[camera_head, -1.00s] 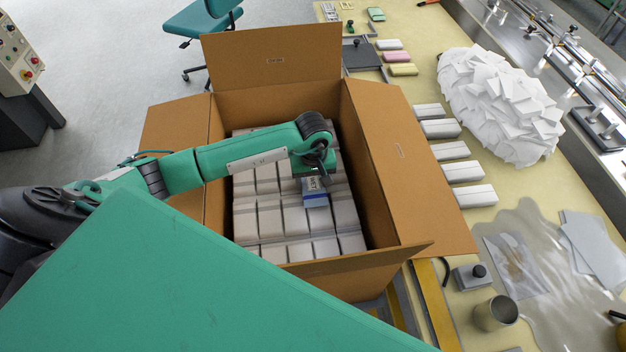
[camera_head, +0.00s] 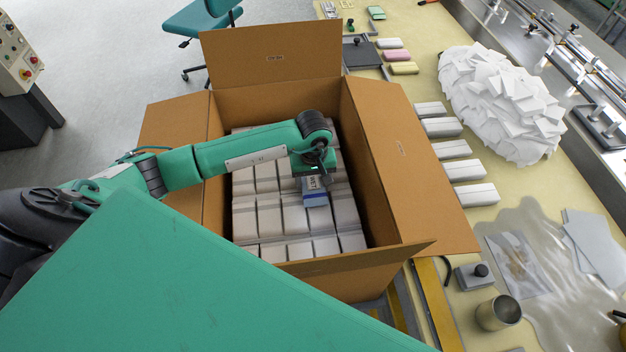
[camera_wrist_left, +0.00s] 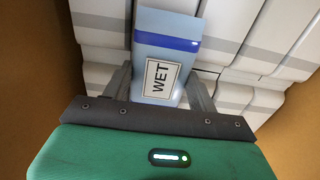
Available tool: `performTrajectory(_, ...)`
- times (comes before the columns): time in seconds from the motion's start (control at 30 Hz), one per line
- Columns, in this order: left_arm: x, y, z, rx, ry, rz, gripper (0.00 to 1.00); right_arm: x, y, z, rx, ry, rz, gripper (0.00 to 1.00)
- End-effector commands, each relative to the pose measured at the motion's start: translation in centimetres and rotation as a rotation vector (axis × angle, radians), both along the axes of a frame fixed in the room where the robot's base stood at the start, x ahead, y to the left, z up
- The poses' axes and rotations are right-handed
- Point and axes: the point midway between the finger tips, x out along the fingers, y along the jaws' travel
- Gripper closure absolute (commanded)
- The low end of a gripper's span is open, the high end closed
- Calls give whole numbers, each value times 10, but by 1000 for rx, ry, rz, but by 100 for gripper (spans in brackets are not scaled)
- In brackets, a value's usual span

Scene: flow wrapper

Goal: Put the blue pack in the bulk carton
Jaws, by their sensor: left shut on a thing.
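The blue pack (camera_head: 314,190) is inside the open bulk carton (camera_head: 398,150), over rows of white packs. My left gripper (camera_head: 318,183) is shut on it, reaching down into the carton from the left. In the left wrist view the pack (camera_wrist_left: 168,55) is pale blue with a dark blue band and a label reading WET, between the two fingers of my left gripper (camera_wrist_left: 160,90). White packs lie close around and under it; whether it touches them I cannot tell. My right gripper is not in view.
White packs (camera_head: 270,222) fill most of the carton floor. The carton's flaps stand open on its sides. On the table to the right are several loose white packs (camera_head: 470,195), a white heap (camera_head: 500,105), a metal cup (camera_head: 498,312) and a spill (camera_head: 540,265).

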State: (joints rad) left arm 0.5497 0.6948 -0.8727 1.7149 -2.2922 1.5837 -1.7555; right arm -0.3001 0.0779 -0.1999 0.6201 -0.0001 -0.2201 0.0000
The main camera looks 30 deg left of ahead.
Motion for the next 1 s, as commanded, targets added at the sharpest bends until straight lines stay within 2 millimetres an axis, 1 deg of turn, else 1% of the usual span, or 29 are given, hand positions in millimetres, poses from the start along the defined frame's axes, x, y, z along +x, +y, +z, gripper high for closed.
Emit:
performTrajectory(0.2, 0, 0, 0, 0, 0, 0, 62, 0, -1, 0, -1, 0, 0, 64)
performTrajectory(0.23, 0, 0, 0, 0, 0, 0, 37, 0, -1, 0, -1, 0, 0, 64)
performTrajectory(0.33, 0, 0, 0, 0, 0, 0, 18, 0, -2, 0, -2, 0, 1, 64)
performTrajectory(0.37, 0, 0, 0, -1, 1, 0, 16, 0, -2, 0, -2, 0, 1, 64)
performTrajectory(0.73, 0, 0, 0, -1, 1, 0, 16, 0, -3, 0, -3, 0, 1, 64)
performTrajectory(0.77, 0, 0, 0, -1, 1, 0, 14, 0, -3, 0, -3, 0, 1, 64)
performTrajectory(0.83, 0, 0, 0, -1, 1, 0, 0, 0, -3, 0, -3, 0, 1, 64)
performTrajectory(1.0, 0, 0, 0, -1, 1, 0, 0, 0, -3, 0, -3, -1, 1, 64)
